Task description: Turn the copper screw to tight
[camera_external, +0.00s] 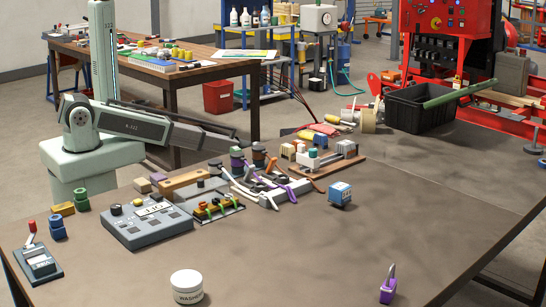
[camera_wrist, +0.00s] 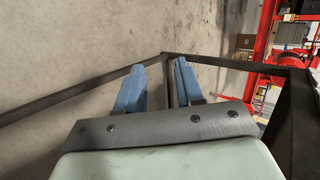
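I cannot pick out the copper screw for certain in the external view; the parts on the table are small there. A dark plate with several small coloured fittings (camera_external: 215,208), green, orange and red, lies near the table's middle left. A wooden board with small blocks and a teal-topped part (camera_external: 318,153) sits behind it to the right. My gripper (camera_wrist: 160,70) shows in the wrist view with two blue fingers apart and nothing between them. It points at the floor and dark bars, with no screw in sight. I cannot make out the gripper in the external view.
The front right is mostly clear.

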